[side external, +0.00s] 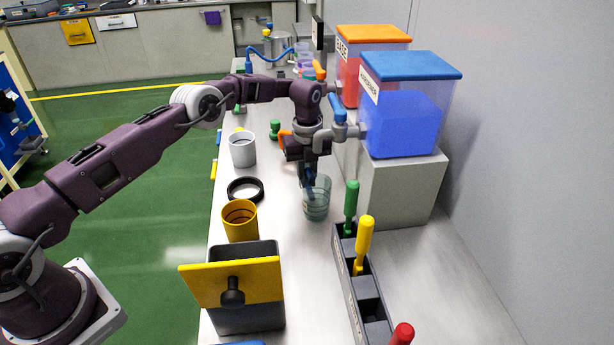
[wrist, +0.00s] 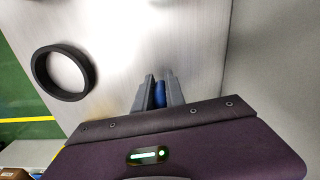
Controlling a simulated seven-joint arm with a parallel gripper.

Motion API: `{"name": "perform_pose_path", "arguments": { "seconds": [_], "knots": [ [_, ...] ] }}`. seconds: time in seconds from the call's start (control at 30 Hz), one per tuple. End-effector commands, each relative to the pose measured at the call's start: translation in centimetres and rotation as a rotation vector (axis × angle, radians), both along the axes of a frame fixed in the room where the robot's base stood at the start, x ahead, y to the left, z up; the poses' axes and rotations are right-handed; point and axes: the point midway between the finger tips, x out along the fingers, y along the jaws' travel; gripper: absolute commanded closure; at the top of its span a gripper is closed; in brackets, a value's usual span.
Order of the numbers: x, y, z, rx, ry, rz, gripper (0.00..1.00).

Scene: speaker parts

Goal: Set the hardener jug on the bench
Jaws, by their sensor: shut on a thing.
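The hardener jug (side external: 317,203) is a small clear, teal-tinted vessel at the middle of the bench (side external: 300,270), upright, in front of the hardener tank's stand. In the wrist view my gripper (wrist: 159,95) is shut on a narrow blue part (wrist: 160,94), which appears to be the jug's handle. The rest of the jug is hidden in that view. The jug's base is at or very close to the bench top; I cannot tell whether it touches.
The blue-lidded hardener tank (side external: 403,125) stands on a grey block (side external: 395,190) at right. A black ring (side external: 246,190), grey cup (side external: 242,150) and yellow cup (side external: 240,222) stand left. A screwdriver rack (side external: 345,262) is at front right. The ring also shows in the wrist view (wrist: 62,72).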

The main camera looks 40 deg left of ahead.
Motion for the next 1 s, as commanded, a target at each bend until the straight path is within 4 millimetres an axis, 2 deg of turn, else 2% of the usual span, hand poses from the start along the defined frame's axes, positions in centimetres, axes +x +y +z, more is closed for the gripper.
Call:
{"name": "perform_pose_path", "arguments": {
  "seconds": [0.03,0.13,0.47,0.7,0.83,0.87,0.97,1.0],
  "knots": [
    [0.0,0.0,0.0,0.0,0.0,0.0,0.79],
    [0.0,0.0,0.0,0.0,0.0,0.0,0.6],
    [0.0,0.0,0.4,0.0,-0.001,0.0,0.6],
    [0.0,-0.1,5.1,0.0,-0.002,-0.001,0.6],
    [0.0,0.0,6.8,0.002,-0.003,-0.001,0.6],
    [0.0,0.3,7.1,0.006,-0.004,0.0,0.6],
    [0.3,3.2,9.1,0.042,-0.034,0.013,0.6],
    [0.3,4.5,11.0,0.061,-0.057,0.043,0.6]
  ]
}}
